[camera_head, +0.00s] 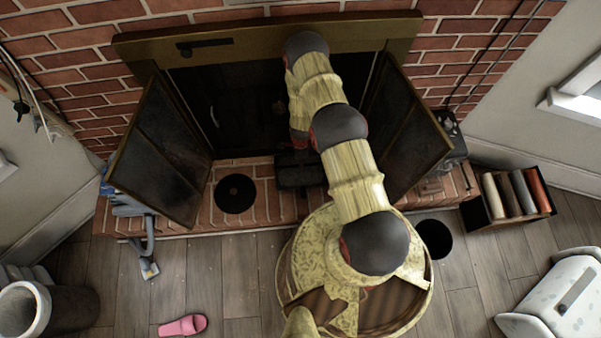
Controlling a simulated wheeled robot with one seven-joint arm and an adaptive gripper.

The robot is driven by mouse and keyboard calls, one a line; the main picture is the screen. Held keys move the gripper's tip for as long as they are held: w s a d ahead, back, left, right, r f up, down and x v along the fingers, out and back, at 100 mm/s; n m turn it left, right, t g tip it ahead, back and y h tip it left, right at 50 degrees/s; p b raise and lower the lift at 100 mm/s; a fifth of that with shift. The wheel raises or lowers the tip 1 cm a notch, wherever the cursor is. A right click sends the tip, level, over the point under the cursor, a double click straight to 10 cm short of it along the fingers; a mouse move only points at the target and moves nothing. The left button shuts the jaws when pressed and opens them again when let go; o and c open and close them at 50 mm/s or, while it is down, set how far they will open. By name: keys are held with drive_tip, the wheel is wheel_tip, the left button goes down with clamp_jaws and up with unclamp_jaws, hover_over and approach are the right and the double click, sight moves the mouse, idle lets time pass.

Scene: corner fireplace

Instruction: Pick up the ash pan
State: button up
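The corner fireplace (262,30) has both glass doors open, the left door (160,150) and the right door (405,140) swung outward. A dark, box-like thing (298,178) lies at the middle of the brick hearth, at the firebox mouth. It may be the ash pan, but its shape is too dark to be sure. My arm reaches over the hearth and bends down at the opening, just above this dark thing. My gripper's fingers are lost in the dark behind my arm, so I cannot tell whether they touch or hold anything.
A black round object (235,193) is on the left of the hearth. Wood floor (215,270) at front left is mostly clear.

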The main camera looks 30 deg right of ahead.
drive_tip(key=b, duration=0.3)
hover_over(301, 173)
drive_tip(key=w, duration=0.1)
drive_tip(key=shift+w+d+f, duration=0.15)
drive_tip(key=shift+f, duration=2.5)
drive_tip(key=shift+f, duration=0.25)
drive_tip(key=shift+c, duration=1)
clamp_jaws()
